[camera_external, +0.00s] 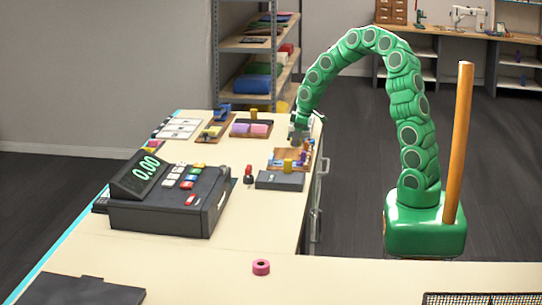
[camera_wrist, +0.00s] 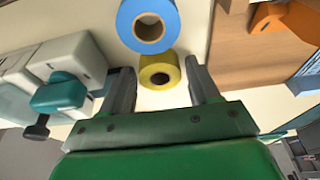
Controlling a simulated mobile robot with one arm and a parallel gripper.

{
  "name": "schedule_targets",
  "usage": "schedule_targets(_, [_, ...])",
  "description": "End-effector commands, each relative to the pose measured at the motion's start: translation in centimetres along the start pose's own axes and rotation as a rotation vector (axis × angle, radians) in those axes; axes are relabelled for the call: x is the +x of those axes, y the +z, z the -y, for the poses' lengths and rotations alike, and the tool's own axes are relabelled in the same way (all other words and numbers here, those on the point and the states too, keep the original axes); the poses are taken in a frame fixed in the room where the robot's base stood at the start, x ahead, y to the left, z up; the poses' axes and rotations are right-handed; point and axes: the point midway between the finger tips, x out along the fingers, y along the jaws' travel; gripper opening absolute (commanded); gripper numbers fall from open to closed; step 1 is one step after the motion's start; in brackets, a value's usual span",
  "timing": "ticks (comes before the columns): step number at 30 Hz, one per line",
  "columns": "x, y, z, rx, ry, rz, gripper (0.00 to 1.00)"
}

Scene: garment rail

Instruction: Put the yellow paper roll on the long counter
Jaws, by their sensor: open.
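The yellow paper roll (camera_wrist: 159,73) shows in the wrist view, its open core facing the camera. It lies between the two fingertips of my gripper (camera_wrist: 158,76), with pale surface visible on both sides of it. My gripper is open, and I cannot tell whether a finger touches the roll. In the external view my gripper (camera_external: 299,131) is low over the right edge of the cream counter (camera_external: 262,205), which runs toward the back. I cannot make out the yellow roll in that view.
A blue roll (camera_wrist: 149,24) is right beside the yellow one. White boxes with a teal device (camera_wrist: 60,93) are at left. A cash register (camera_external: 170,198), a dark grey box (camera_external: 280,181) and a pink roll (camera_external: 261,267) stand on the counters. The front counter is mostly clear.

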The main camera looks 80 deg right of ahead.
Motion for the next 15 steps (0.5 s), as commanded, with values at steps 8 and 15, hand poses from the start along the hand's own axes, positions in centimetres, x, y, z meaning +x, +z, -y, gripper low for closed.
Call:
schedule_targets(8, [-0.01, 0.02, 0.02, 0.0, 0.0, 0.001, 0.33])
schedule_targets(15, [-0.01, 0.03, 0.02, 0.0, -0.001, 0.001, 0.13])
